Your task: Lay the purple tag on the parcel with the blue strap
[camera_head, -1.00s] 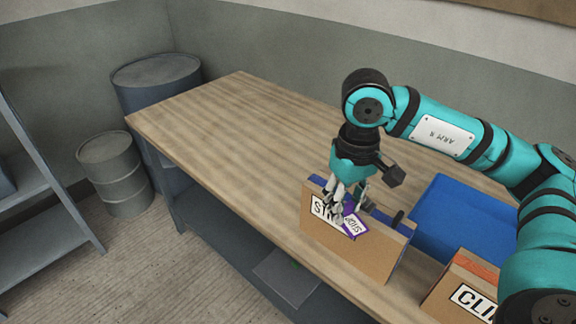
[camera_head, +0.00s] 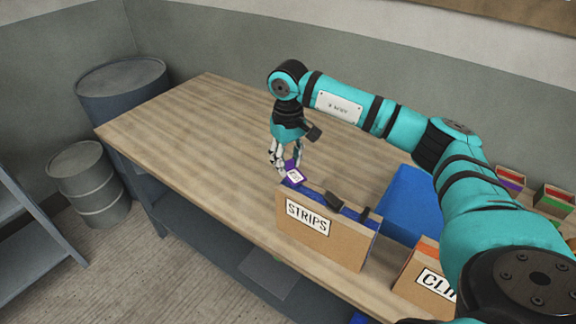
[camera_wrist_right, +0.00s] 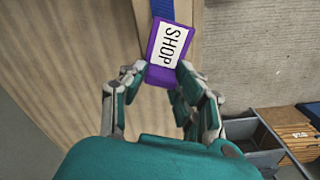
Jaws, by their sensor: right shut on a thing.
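The purple tag (camera_head: 292,174), with a white label, is in my right gripper (camera_head: 283,165), above the back left corner of an open cardboard box marked STRIPS. In the right wrist view the tag (camera_wrist_right: 170,50) reads SHOP and sits between the fingertips of my right gripper (camera_wrist_right: 158,75). A blue band (camera_wrist_right: 163,9) shows behind the tag in that view, partly hidden by it. I cannot tell whether this is the strap of the parcel. No parcel with a blue strap shows clearly in the head view. My left gripper is not in view.
The STRIPS box (camera_head: 335,243) stands at the table's front edge, with blue inside. A blue bin (camera_head: 405,200) is to its right, then a second cardboard box (camera_head: 412,282). Small coloured boxes (camera_head: 510,181) stand further right. The left of the wooden table (camera_head: 190,140) is clear.

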